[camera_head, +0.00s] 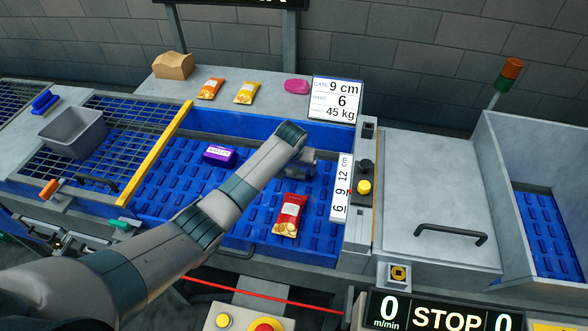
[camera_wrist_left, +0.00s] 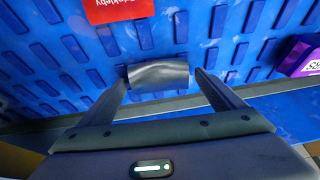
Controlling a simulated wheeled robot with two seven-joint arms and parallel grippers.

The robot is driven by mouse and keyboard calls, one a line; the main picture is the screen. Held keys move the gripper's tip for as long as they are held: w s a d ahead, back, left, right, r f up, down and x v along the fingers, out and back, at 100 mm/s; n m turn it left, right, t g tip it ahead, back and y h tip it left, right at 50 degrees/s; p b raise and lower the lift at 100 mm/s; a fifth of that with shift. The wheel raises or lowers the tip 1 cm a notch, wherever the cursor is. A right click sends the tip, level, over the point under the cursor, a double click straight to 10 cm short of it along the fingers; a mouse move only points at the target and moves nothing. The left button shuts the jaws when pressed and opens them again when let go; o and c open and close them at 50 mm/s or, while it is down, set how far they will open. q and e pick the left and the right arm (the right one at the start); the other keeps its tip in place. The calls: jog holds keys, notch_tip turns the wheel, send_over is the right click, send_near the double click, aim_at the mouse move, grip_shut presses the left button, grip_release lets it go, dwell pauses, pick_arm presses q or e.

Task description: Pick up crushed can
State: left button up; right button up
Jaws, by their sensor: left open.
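The crushed can (camera_wrist_left: 158,77) is a dark grey, dented cylinder on the blue ribbed belt, seen in the left wrist view. My left gripper (camera_wrist_left: 161,82) is open, with one finger on each side of the can near its two ends. I cannot tell whether the fingers touch it. In the head view my left arm reaches across the belt and the left gripper (camera_head: 306,162) is low over it. The can cannot be told apart from the gripper there. My right gripper is not in view.
On the blue belt (camera_head: 160,190), a red snack bag (camera_head: 288,214) lies nearer and a purple box (camera_head: 219,155) lies left. A grey bin (camera_head: 73,130) stands on the left grid. A yellow bar (camera_head: 155,150) and the control post (camera_head: 364,186) flank the belt.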

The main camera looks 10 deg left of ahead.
aim_at(294, 167)
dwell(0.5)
pick_arm(q)
jog(key=c, duration=1.1)
jog(key=shift+c, duration=0.2)
notch_tip(294, 167, up, 9)
jog(key=b, duration=0.2)
jog(key=shift+b, duration=0.35)
jog(key=shift+r, duration=0.5)
